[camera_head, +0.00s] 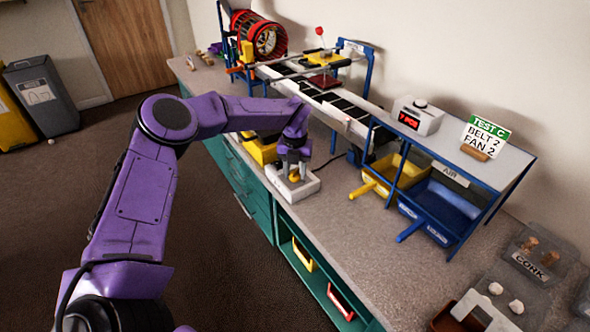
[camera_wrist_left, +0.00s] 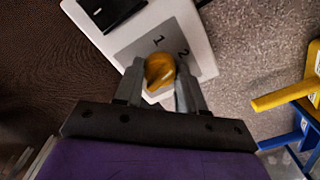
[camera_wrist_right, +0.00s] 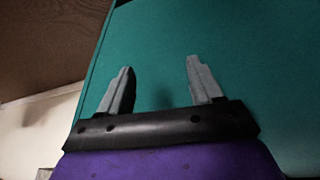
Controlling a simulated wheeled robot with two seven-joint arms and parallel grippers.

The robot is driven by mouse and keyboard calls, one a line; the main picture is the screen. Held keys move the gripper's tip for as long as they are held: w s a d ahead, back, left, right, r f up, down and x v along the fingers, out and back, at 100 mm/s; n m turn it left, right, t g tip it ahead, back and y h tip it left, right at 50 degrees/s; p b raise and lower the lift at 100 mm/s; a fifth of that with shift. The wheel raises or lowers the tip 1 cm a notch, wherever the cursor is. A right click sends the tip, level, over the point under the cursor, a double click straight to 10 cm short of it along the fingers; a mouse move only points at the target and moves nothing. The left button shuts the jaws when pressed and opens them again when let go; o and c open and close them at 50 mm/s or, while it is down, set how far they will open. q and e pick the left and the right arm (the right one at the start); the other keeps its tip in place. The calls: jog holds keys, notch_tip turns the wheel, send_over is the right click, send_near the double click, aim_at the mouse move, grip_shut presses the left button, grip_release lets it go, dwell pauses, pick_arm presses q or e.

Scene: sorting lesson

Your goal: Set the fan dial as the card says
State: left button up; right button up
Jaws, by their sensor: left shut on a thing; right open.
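The card (camera_head: 483,137) stands on the shelf at the right and reads "TEST C, BELT 2, FAN 2". A yellow dial (camera_head: 294,177) sits on a white control box (camera_head: 306,188) at the bench's front edge. In the left wrist view the dial (camera_wrist_left: 160,71) is on a grey plate with the numbers 1 and 2 beside it. My left gripper (camera_head: 292,168) is above the box, its fingers shut on the dial from both sides. Which number the dial points to is not clear. My right gripper (camera_wrist_right: 160,85) is open and empty, facing a teal surface (camera_wrist_right: 230,40).
A yellow bin (camera_head: 262,151) stands just behind the box. A yellow scoop tray (camera_head: 385,178) and a blue one (camera_head: 440,208) lie to the right. A conveyor (camera_head: 320,95) with a red drum (camera_head: 262,38) runs along the back. Bench between box and trays is clear.

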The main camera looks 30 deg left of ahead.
aim_at(296, 171)
pick_arm(q)
jog(key=shift+m, duration=1.6)
jog(key=shift+m+p, duration=0.3)
jog(key=o, duration=1.1)
jog(key=shift+c, duration=0.2)
jog(key=shift+r, duration=0.1)
notch_tip(296, 171, up, 10)
jog(key=shift+r+b, duration=0.2)
jog(key=shift+b, duration=0.1)
jog(key=shift+d, duration=0.1)
